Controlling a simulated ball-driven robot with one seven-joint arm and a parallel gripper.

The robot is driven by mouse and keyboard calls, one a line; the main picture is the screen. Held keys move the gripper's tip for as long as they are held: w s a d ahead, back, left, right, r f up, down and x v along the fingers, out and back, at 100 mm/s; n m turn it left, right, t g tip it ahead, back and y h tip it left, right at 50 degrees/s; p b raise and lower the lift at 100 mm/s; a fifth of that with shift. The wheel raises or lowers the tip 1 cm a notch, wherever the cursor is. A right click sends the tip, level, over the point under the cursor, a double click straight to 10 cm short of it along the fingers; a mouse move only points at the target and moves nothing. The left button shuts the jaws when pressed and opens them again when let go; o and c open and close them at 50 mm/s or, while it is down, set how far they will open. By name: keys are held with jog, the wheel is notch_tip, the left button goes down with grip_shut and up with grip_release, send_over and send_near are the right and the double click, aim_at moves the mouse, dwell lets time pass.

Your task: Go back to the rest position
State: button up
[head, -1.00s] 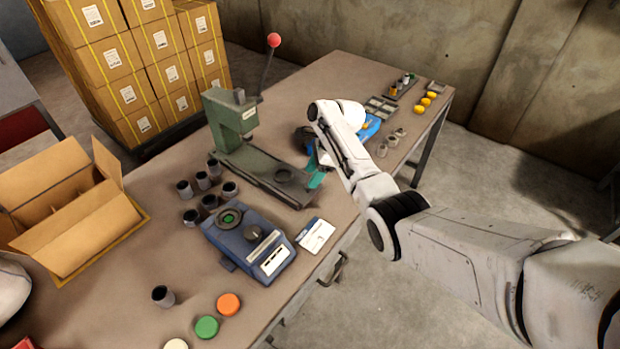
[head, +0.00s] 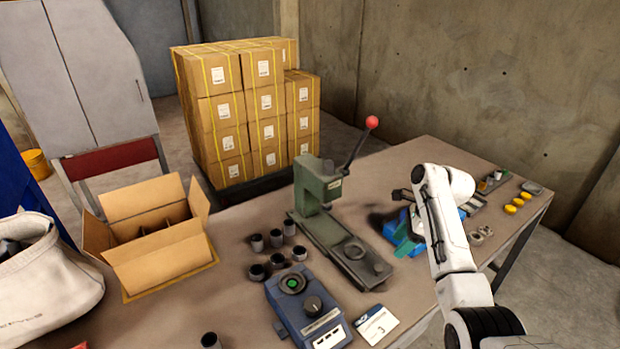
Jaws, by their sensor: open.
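My gripper (head: 402,196) is at the far side of my white arm, above the right part of the workbench (head: 330,215). Only a dark part of it shows, and my own arm hides much of the rest. It is open, and I see nothing held in it. A blue item (head: 393,232) and a teal piece (head: 404,249) lie below it, partly covered by the arm.
A green lever press (head: 318,195) with a red knob stands left of my gripper. A blue device (head: 300,305), several dark cups (head: 275,238) and an open carton (head: 150,245) are further left. Yellow caps (head: 515,205) lie right. Stacked boxes (head: 245,110) stand behind.

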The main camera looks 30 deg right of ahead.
jog(key=shift+a+f, duration=0.1)
jog(key=s+a+f+n, duration=0.3)
jog(key=a+n, duration=0.1)
jog(key=a, duration=0.2)
jog(key=s+a+f+n+g, duration=0.1)
jog(key=s+a+f+n, duration=0.3)
jog(key=a, duration=0.2)
jog(key=s+a+f+n+h, duration=0.1)
jog(key=s+a+f+n, duration=0.2)
jog(key=a, duration=0.3)
jog(key=shift+s+a+f+n, duration=0.25)
jog(key=shift+s+n, duration=0.25)
jog(key=shift+n, duration=0.2)
jog(key=s+a+r+n, duration=0.1)
jog(key=s+a+n, duration=0.1)
jog(key=s+n, duration=0.2)
jog(key=s+a+r+n+h, duration=0.1)
jog(key=s+a+n, duration=0.2)
jog(key=s, duration=0.6)
jog(key=s+a+r+n+g+h, duration=0.1)
jog(key=s+a+n, duration=0.1)
jog(key=s+n, duration=0.4)
jog(key=shift+s+a+n, duration=0.25)
jog(key=shift+n, duration=0.05)
